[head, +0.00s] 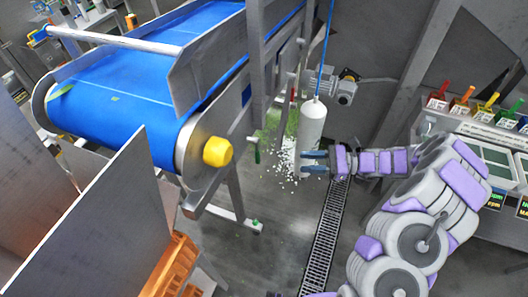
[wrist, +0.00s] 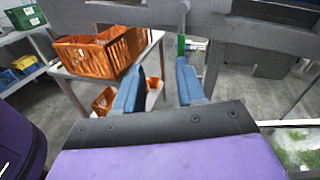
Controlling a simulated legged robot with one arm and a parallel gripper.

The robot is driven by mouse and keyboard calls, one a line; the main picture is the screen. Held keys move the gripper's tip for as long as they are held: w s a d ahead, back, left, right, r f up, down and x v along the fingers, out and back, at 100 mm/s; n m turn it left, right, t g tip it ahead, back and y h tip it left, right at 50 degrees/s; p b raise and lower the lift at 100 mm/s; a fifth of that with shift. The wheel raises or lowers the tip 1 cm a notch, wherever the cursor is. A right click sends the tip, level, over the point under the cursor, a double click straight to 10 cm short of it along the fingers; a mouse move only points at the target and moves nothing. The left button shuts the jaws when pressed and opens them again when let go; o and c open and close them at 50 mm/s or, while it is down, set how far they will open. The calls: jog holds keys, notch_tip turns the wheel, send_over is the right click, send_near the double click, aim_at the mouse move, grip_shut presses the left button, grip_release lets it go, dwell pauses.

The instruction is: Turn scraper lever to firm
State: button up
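A short lever with a green grip (head: 256,150), seemingly the scraper lever, hangs below the conveyor frame, right of the yellow roller cap. Its setting marks are too small to read. My gripper (head: 304,162) is to the right of the lever and apart from it, with its two blue fingers spread and nothing seen between them. In the wrist view my gripper (wrist: 158,78) is also open. A green upright piece (wrist: 181,45), probably the same grip, shows beyond the right finger, partly hidden by it.
The blue conveyor belt (head: 135,95) and its yellow cap (head: 217,151) stand left. A white cylinder (head: 313,125) hangs on a blue line close behind my fingers. A floor drain (head: 325,235) runs below. Orange crates (wrist: 100,50) stand on a rack. Bins (head: 485,104) line the right.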

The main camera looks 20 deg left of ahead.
aim_at(258, 156)
notch_tip(258, 156, down, 4)
jog(key=w+a+m+t, duration=0.1)
jog(key=w+m+t, duration=0.1)
jog(key=m, duration=0.1)
jog(key=s+a+b, duration=0.1)
jog(key=a, duration=1.3)
jog(key=shift+s+a+y, duration=0.25)
jog(key=shift+s+y, duration=0.05)
jog(key=shift+y, duration=0.1)
jog(key=shift+a+r, duration=0.1)
jog(key=shift+a, duration=0.05)
jog(key=shift+a, duration=0.6)
jog(key=shift+a+f, duration=0.25)
jog(key=shift+a, duration=0.15)
jog(key=shift+c, duration=1.1)
jog(key=shift+d+r, duration=0.15)
jog(key=shift+d, duration=0.35)
grip_shut()
